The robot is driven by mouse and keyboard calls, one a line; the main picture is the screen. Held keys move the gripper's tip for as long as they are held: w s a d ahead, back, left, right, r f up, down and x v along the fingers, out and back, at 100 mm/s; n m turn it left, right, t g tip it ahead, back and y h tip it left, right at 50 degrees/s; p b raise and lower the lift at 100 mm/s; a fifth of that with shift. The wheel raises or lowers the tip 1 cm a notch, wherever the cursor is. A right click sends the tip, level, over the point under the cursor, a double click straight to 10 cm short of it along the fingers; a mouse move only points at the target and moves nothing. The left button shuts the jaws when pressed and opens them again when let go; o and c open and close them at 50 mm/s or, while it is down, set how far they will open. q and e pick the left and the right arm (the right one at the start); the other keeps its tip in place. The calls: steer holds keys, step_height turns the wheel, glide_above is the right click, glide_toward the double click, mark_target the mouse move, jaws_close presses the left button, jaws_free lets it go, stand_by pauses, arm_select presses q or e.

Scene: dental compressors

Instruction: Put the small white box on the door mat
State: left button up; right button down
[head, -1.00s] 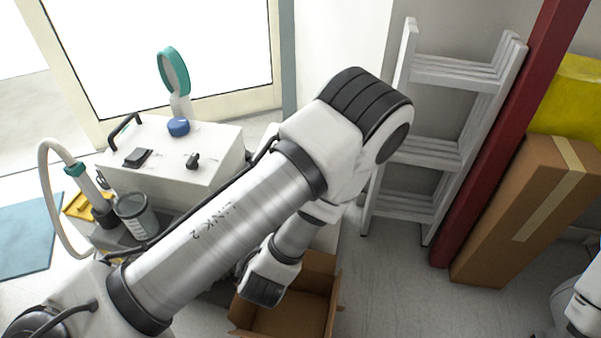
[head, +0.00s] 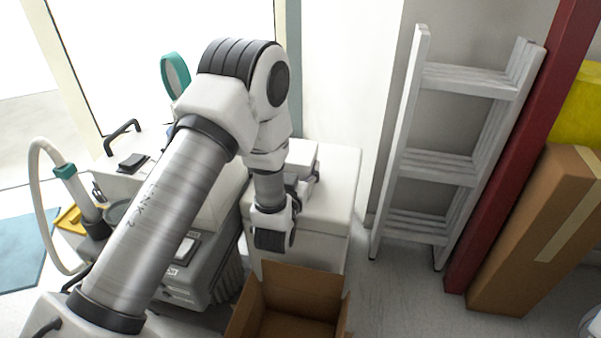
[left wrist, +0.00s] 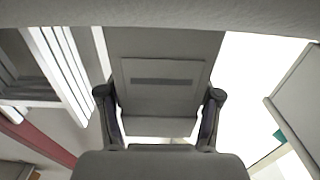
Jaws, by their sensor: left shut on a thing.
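The small white box (left wrist: 160,85) is between the two fingers of my left gripper (left wrist: 160,110) in the left wrist view; the fingers are shut on its sides. In the head view the box (head: 303,157) shows partly behind my left wrist, at the top of a white cabinet (head: 335,195). I cannot tell whether it touches the cabinet top. My left gripper (head: 305,186) is mostly hidden there by my own arm. A blue mat (head: 22,250), which looks like the door mat, lies on the floor at the far left, partly cut off by the picture's edge. My right gripper is not in view.
An open cardboard box (head: 290,305) stands in front of the cabinet. A machine with a hose (head: 38,190) and a teal-rimmed round part (head: 175,75) stands between cabinet and mat. A white ladder (head: 430,165), a red post (head: 520,150) and a tall carton (head: 535,235) are right.

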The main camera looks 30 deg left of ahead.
arm_select(q)
steer(key=o, duration=1.4)
